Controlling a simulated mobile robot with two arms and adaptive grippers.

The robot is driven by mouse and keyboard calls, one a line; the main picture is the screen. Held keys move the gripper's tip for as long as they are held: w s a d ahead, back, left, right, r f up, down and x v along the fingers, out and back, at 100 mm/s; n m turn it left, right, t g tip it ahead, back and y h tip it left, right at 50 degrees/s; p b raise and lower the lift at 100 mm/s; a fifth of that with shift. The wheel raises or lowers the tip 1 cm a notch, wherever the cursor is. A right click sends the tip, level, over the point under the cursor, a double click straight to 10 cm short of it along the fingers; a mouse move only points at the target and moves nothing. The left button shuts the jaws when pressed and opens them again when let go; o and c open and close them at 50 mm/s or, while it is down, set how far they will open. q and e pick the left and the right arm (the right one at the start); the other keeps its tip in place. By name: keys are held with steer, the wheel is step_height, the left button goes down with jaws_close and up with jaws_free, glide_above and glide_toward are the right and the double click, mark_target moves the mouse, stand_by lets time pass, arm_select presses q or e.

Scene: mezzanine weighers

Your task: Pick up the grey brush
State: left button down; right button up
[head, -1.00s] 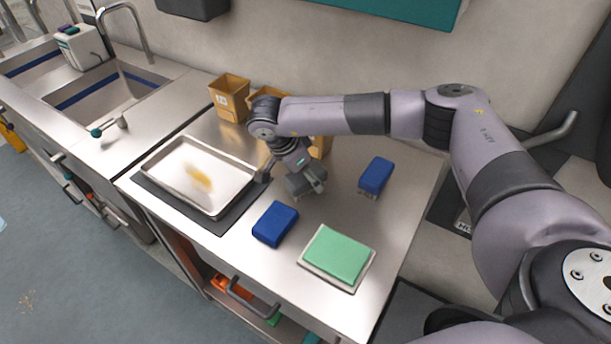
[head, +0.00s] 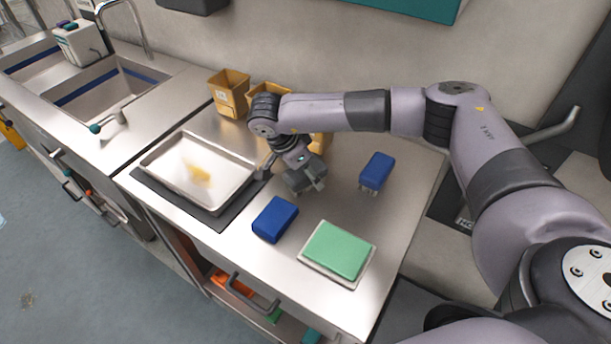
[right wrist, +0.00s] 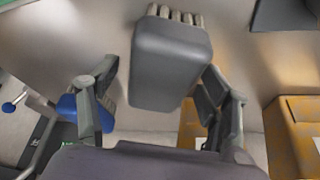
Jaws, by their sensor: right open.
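The grey brush (right wrist: 170,65) fills the middle of the right wrist view, with pale bristles along its top edge there. In the head view the grey brush (head: 302,174) is partly hidden by my gripper. My right gripper (head: 306,181) is at the brush, with its fingers open on either side of it. In the right wrist view, the gripper (right wrist: 162,80) shows a gap between the left finger and the brush; the right finger is close to the brush's side, and I cannot tell whether it touches. My left gripper is not in view.
A metal tray (head: 160,165) on a dark mat lies left. A blue block (head: 275,219) and a green sponge on a pale tray (head: 366,262) are in front. A blue brush (head: 377,170) stands right. Tan boxes (head: 229,93) stand behind, near the wall. Bare steel counter separates these things.

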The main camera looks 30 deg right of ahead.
steer(key=shift+c, duration=0.2)
steer(key=c, duration=1.4)
steer(key=shift+r, duration=0.1)
steer(key=shift+w+r+p, duration=0.1)
steer(key=shift+r+p, duration=0.25)
steer(key=shift+p, duration=0.05)
step_height(320, 180, up, 20)
steer(key=b, duration=0.3)
steer(key=shift+f, duration=0.15)
